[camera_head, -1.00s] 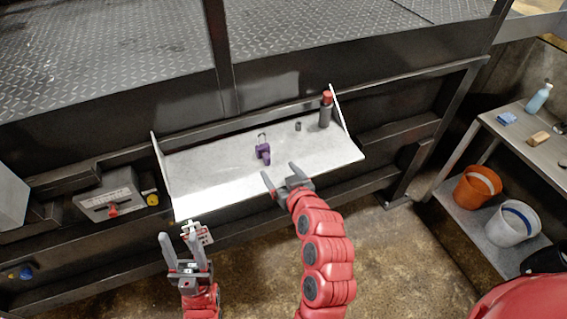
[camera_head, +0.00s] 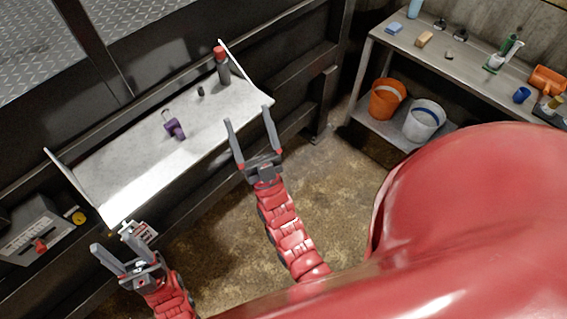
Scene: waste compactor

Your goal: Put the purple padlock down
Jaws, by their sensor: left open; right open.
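The purple padlock (camera_head: 175,130) lies on the white shelf (camera_head: 115,163), near its middle, with its grey shackle pointing away from me. No gripper touches it. My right gripper (camera_head: 249,123) is open and empty, with its fingers by the shelf's right front edge, to the right of the padlock. My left gripper (camera_head: 113,243) is open at the lower left, below the shelf's front left corner. A white tag or small padlock-like piece (camera_head: 139,232) shows beside its fingers; I cannot tell whether it touches them.
A dark bottle with a red cap (camera_head: 222,66) and a small dark cylinder (camera_head: 201,91) stand on the shelf. A control box with a red switch (camera_head: 40,245) is at left. A bench (camera_head: 450,68) with several items is at right, with an orange bucket (camera_head: 387,98) and a white bucket (camera_head: 424,120) below.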

